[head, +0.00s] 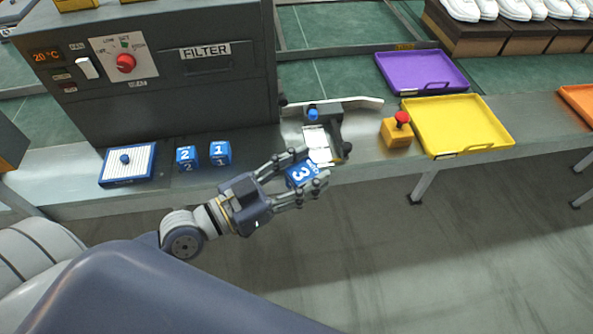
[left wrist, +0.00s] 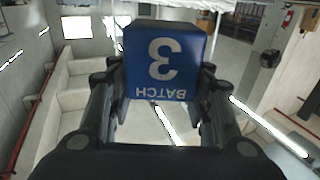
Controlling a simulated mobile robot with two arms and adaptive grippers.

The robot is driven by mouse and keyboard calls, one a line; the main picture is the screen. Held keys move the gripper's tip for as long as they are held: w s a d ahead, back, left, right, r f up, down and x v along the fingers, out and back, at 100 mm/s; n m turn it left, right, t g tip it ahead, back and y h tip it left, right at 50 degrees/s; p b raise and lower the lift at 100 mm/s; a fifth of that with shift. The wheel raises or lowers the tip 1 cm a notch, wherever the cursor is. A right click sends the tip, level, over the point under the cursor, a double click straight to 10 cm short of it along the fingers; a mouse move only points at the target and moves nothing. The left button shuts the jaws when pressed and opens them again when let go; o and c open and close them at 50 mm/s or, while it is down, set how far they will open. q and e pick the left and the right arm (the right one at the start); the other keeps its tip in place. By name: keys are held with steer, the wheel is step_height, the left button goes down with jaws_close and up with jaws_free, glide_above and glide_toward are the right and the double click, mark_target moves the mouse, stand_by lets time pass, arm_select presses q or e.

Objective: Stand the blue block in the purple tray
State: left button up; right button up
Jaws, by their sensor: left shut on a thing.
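A blue block (head: 300,173) marked with a white 3 is held between the fingers of my left gripper (head: 307,171), over the front edge of the bench. In the left wrist view the same blue block (left wrist: 163,62) shows its 3 and the word BATCH upside down, with a finger on each side of it. My left gripper is shut on this block. The purple tray (head: 447,86) lies at the back right, apart from the gripper, and looks empty. Two more blue blocks, marked 2 (head: 187,158) and 1 (head: 220,153), stand on the bench to the left. My right gripper is not in view.
A yellow tray (head: 490,142) lies in front of the purple one. A yellow box with a red button (head: 396,132) and a metal fixture with a blue knob (head: 312,114) stand between the gripper and the trays. The dark filter machine (head: 180,90) rises behind the bench.

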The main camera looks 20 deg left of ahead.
arm_select(q)
steer(key=shift+w+d+r+m+g+h, duration=0.15)
steer(key=shift+w+d+m+g+h, duration=0.05)
steer(key=shift+d+m+g+h, duration=0.25)
steer(key=shift+w+d+r+m+g+h, duration=0.15)
steer(key=shift+d+m+g+h, duration=0.15)
steer(key=shift+h, duration=0.25)
steer(key=shift+w+m+g+h, duration=0.15)
steer(key=shift+m+g+h, duration=0.2)
steer(key=shift+g, duration=0.1)
steer(key=shift+w+d+r+m+g+h, duration=0.2)
steer(key=shift+d+m+g+h, duration=0.15)
steer(key=shift+d, duration=0.15)
steer(key=shift+d+g, duration=0.1)
steer(key=shift+g, duration=0.15)
steer(key=shift+w+m, duration=0.1)
steer(key=shift+m, duration=0.15)
